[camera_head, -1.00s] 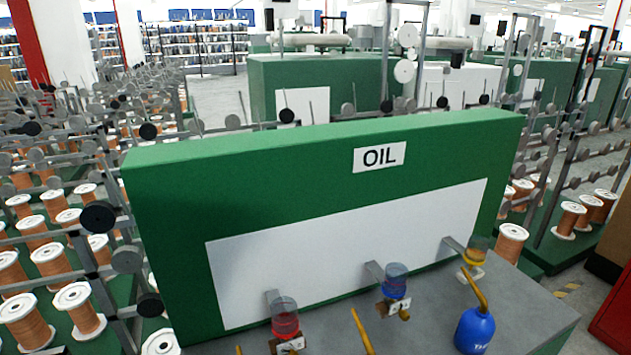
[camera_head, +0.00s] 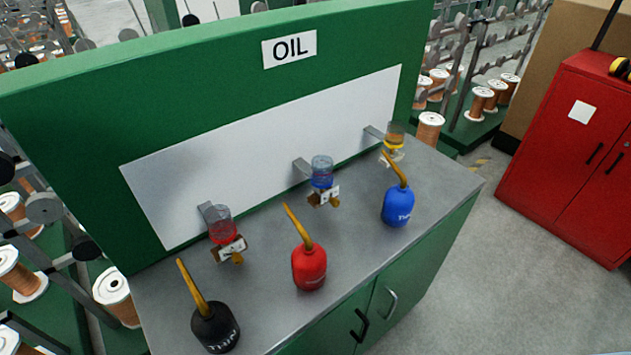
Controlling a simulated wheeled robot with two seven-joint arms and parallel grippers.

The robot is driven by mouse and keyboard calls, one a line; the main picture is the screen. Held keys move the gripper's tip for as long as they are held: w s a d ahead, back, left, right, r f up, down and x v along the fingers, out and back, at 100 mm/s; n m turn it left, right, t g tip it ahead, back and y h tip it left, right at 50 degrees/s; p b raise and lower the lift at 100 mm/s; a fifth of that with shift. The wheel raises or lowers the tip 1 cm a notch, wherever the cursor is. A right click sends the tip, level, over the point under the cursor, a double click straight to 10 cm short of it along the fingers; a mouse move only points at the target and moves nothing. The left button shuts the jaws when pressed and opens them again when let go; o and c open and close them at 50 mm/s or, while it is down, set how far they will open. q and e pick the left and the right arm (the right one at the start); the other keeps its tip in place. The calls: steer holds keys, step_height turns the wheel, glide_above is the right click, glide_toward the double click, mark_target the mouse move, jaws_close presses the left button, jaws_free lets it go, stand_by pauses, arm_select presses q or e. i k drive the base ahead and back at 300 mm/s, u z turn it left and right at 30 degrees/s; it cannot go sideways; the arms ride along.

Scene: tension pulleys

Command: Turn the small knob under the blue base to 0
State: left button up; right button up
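Three small oilers are mounted on the white panel of the green OIL cabinet. The middle one has a clear blue cup on a blue base (camera_head: 322,184). Under it is a white dial plate with a small brown-yellow knob (camera_head: 334,202). The dial marks are too small to read. The left oiler has a red base (camera_head: 222,235) and its own knob (camera_head: 236,257). The right one has a yellow base (camera_head: 393,148). Neither of my grippers shows in the head view.
On the grey worktop (camera_head: 265,225) stand three spouted oil cans: black (camera_head: 215,328), red (camera_head: 309,268) and blue (camera_head: 397,207). Green doors with handles (camera_head: 388,303) are below. A red cabinet (camera_head: 570,150) stands at the right, with open floor (camera_head: 470,270) between.

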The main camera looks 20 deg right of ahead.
mark_target(335, 202)
steer(key=k, duration=0.5)
steer(key=u, duration=2.4)
steer(key=k, duration=1.2)
steer(key=z, duration=1.4)
steer(key=i, duration=0.5)
steer(key=z, duration=0.05)
